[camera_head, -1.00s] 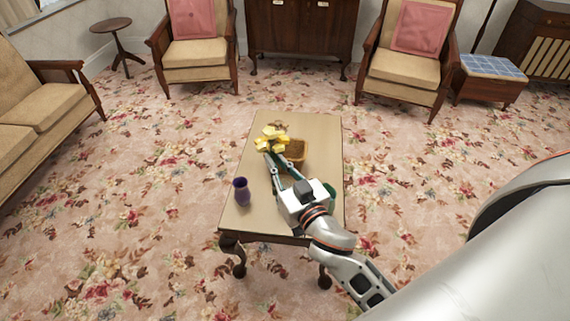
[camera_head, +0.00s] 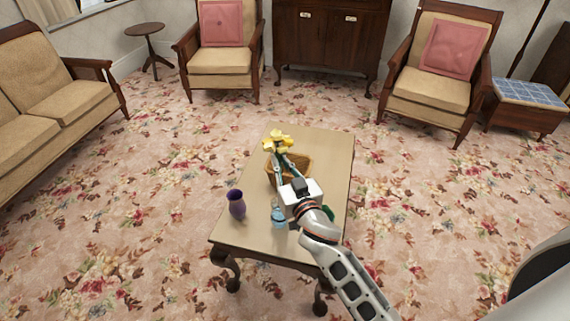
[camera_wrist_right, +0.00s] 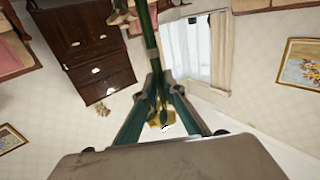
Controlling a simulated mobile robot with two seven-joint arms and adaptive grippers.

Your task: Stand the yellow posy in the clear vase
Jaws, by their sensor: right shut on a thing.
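The yellow posy (camera_head: 277,141) is a bunch of yellow flowers, held above the far part of the table. My right gripper (camera_head: 280,167) is shut on its stem. In the right wrist view, the green stem (camera_wrist_right: 151,38) runs between the fingertips of my right gripper (camera_wrist_right: 158,80). A small see-through bluish vase (camera_head: 278,216), which looks like the clear vase, stands on the table near its front, left of my right wrist and partly hidden by it. My left gripper is not in view.
A purple vase (camera_head: 237,206) stands at the table's left edge. A wicker basket (camera_head: 300,168) sits behind my gripper. A green object (camera_head: 328,213) is mostly hidden by my right arm. The wooden table (camera_head: 262,178) has bare room between purple vase and basket.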

